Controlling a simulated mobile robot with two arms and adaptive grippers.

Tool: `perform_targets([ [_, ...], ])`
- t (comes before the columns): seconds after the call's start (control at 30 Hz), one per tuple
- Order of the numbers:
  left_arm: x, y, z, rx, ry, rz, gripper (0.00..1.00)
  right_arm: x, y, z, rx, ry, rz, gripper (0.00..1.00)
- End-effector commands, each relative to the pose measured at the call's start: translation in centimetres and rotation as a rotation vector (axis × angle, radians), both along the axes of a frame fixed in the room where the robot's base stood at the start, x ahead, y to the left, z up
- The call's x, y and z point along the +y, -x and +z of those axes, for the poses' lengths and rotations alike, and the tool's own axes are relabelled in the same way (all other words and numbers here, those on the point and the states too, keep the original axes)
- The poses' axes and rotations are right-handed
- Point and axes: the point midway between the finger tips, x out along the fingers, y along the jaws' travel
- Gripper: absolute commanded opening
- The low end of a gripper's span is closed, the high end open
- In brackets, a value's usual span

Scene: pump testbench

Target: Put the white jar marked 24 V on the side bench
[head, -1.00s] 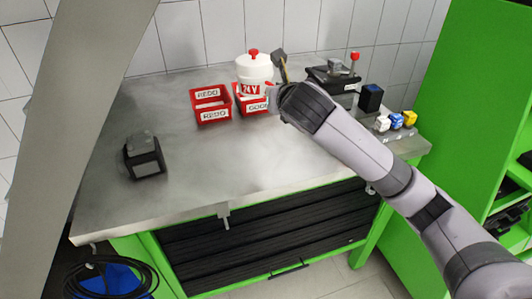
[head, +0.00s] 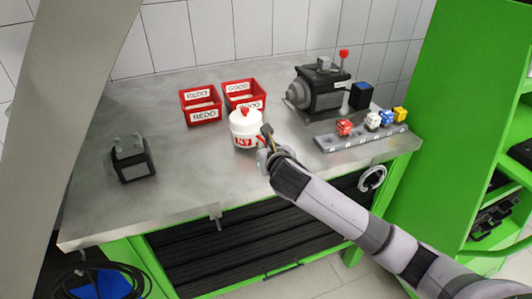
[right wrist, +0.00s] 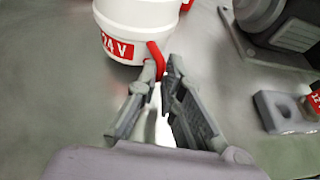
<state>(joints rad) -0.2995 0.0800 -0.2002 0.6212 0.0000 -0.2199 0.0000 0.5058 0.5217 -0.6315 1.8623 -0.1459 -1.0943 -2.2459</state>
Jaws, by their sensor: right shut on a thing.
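The white jar (head: 244,124) has a red knob on its lid and a red label. In the right wrist view the label on the jar (right wrist: 122,22) reads 24 V. My right gripper (head: 266,146) is at the jar's near right side. In the right wrist view its two fingers (right wrist: 160,75) are shut on the jar's red handle. The jar is upright, in front of the red bins. I cannot tell for sure whether its base is clear of the bench top. No bench marked as the side bench can be made out. My left gripper is not in view.
A green shelf (head: 455,130) stands at right. The front middle top is clear.

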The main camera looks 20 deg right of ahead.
Motion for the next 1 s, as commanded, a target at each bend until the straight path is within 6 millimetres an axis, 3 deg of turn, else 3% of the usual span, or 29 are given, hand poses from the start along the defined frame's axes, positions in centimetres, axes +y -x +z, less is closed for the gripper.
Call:
perform_targets([
  [0.1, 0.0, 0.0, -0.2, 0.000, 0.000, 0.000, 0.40, 0.0, 0.0, -1.5, -0.005, -0.002, 0.001, 0.00],
  [0.33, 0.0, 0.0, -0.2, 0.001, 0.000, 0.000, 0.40, 0.0, -0.1, -1.8, -0.007, -0.001, 0.001, 0.00],
  [0.37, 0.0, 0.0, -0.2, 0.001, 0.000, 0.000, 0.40, 0.0, 0.0, -2.2, 0.001, 0.001, -0.001, 0.09],
  [0.63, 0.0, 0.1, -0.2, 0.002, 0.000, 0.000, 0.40, 0.0, 0.0, -2.1, 0.000, 0.001, 0.000, 0.27],
  [1.0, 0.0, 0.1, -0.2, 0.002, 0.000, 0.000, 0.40, 0.0, 0.4, -1.9, -0.001, 0.001, 0.001, 0.28],
])
